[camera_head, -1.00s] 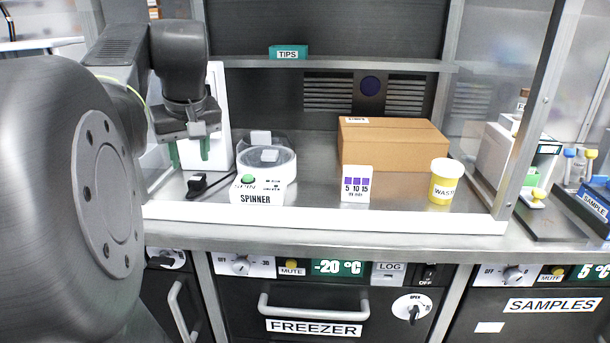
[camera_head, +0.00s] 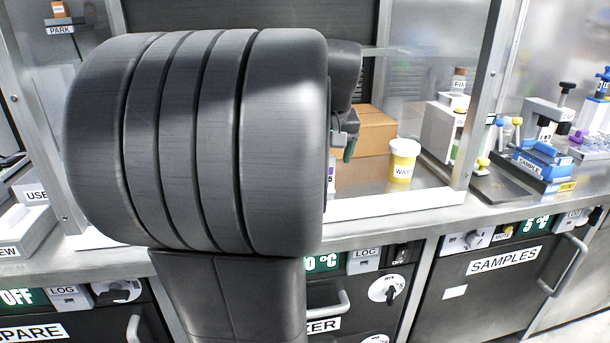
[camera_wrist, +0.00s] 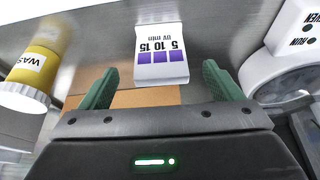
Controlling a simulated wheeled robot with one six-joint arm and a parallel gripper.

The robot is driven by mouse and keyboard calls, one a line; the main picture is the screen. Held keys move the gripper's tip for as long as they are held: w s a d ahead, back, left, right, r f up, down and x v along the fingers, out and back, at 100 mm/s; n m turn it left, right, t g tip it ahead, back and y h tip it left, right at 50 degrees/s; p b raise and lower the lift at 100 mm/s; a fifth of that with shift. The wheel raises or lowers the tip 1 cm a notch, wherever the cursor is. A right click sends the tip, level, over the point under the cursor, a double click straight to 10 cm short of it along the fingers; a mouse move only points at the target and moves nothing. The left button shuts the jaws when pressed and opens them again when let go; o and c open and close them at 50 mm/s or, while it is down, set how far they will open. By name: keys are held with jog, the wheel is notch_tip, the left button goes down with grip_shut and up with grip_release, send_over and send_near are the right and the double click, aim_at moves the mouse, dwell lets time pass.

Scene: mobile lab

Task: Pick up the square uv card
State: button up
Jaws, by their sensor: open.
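The uv card (camera_wrist: 161,42) is white with a row of purple squares and the print "5 10 15 UV min". In the wrist view it stands upside down in the picture, in line with the gap between my fingers. In the head view only a thin sliver of it (camera_head: 331,176) shows; my arm hides the rest. My gripper (camera_wrist: 160,70) is open with two green fingers, one on each side of the card's line and apart from it. In the head view one green finger (camera_head: 349,150) shows above the bench, beside the arm.
The yellow waste cup (camera_head: 403,162) stands right of the card; it also shows in the wrist view (camera_wrist: 25,78). A cardboard box (camera_head: 376,132) is behind. The white spinner (camera_wrist: 285,55) is on the card's other side. A frame post (camera_head: 480,95) borders the bay at right.

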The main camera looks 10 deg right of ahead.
jog(key=b+x, duration=0.3)
jog(key=x, duration=0.4)
jog(key=shift+f, duration=0.1)
jog(key=shift+c, duration=0.3)
jog(key=c, duration=1)
